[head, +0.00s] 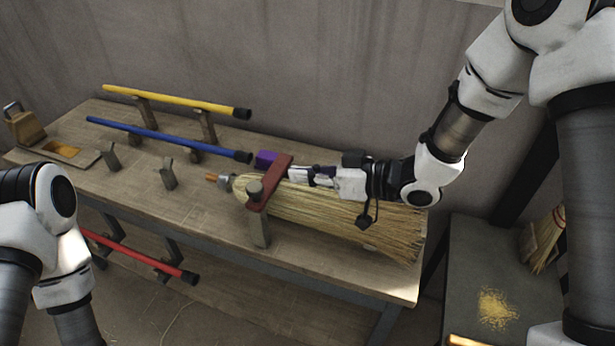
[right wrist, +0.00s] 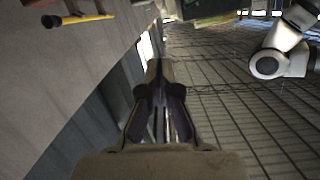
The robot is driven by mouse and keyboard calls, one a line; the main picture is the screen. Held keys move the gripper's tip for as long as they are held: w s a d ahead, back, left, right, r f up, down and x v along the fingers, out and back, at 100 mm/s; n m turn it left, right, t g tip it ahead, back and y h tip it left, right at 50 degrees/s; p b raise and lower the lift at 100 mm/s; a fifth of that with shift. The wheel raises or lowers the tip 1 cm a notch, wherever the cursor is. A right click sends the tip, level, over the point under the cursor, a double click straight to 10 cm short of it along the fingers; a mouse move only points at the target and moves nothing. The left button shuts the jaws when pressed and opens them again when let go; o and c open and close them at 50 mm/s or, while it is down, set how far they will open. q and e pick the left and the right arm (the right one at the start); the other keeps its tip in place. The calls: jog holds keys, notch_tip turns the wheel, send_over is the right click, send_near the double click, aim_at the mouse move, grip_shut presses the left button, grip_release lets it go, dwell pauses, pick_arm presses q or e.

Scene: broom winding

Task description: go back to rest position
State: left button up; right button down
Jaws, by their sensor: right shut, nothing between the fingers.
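My right gripper (head: 294,173) reaches in from the right and hangs over the broom, close to a red clamp bar. In the right wrist view its fingers (right wrist: 160,75) are together with nothing between them. The broom (head: 340,217) lies on the workbench (head: 207,208), its straw head pointing right and its short metal end left. The red clamp bar (head: 266,190) crosses its neck. Contact between the gripper and the clamp cannot be told. My left arm shows at the lower left, but its gripper is out of the picture.
A yellow handle (head: 175,99) and a blue handle (head: 165,138) rest on holders at the back. A purple block (head: 266,158) sits behind the clamp. A side table (head: 500,265) stands at right with straw bits.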

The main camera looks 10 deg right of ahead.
jog(key=s+d+f+m+g+h, duration=0.1)
jog(key=s+f+m+h, duration=0.35)
jog(key=f, duration=0.75)
jog(key=s+d+f+m+g+h, duration=0.1)
jog(key=s+f+g, duration=0.1)
jog(key=s+f, duration=0.75)
jog(key=s+d+f+m+g+h, duration=0.4)
jog(key=s+d+f+h, duration=0.3)
jog(key=s+d+f, duration=0.4)
jog(key=shift+s+d+f+g+h, duration=0.3)
jog(key=shift+s+f+g, duration=0.4)
jog(key=shift+s, duration=0.5)
